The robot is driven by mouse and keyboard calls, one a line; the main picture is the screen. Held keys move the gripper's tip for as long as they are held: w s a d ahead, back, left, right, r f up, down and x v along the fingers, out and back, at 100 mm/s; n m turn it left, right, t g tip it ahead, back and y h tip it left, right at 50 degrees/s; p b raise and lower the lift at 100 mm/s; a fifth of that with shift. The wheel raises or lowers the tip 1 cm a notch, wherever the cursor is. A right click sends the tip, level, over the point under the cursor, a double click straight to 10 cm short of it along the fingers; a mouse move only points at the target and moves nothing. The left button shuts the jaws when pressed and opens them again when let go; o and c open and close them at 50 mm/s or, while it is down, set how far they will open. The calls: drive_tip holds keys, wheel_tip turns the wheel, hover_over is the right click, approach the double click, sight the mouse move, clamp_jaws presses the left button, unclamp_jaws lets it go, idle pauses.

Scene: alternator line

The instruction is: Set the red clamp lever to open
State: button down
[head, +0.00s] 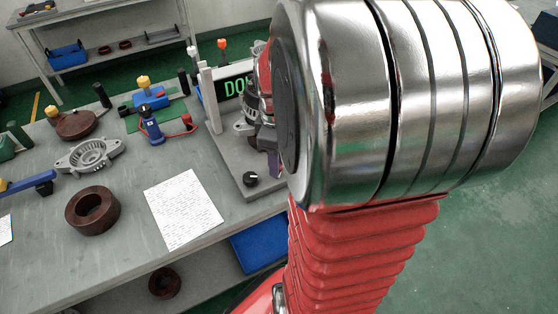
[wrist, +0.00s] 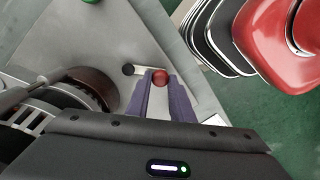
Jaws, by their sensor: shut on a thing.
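The red clamp lever's round red knob (wrist: 161,77) shows in the wrist view, on a short pale arm running left to a black pivot (wrist: 128,69) on the grey base plate (wrist: 110,28). My gripper (wrist: 160,88) has its purple fingers closed on the knob from either side. In the head view my own arm hides the lever and most of my gripper; only a bit of a purple finger (head: 272,163) shows at the edge of the test stand (head: 243,177).
A dark, round machine part (wrist: 88,88) stands close left of my fingers in the wrist view. A paper sheet (head: 181,210) and a brown ring (head: 92,211) lie on the bench.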

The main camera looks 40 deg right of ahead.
drive_tip(key=shift+w+a+m, duration=0.25)
drive_tip(key=shift+w+m, duration=0.45)
drive_tip(key=shift+m, duration=0.7)
drive_tip(key=shift+w+m, duration=0.6)
drive_tip(key=shift+m, duration=0.7)
drive_tip(key=c, duration=1.5)
unclamp_jaws()
drive_tip(key=shift+c, duration=0.2)
wheel_tip(320, 180, up, 14)
drive_tip(key=shift+f, duration=0.15)
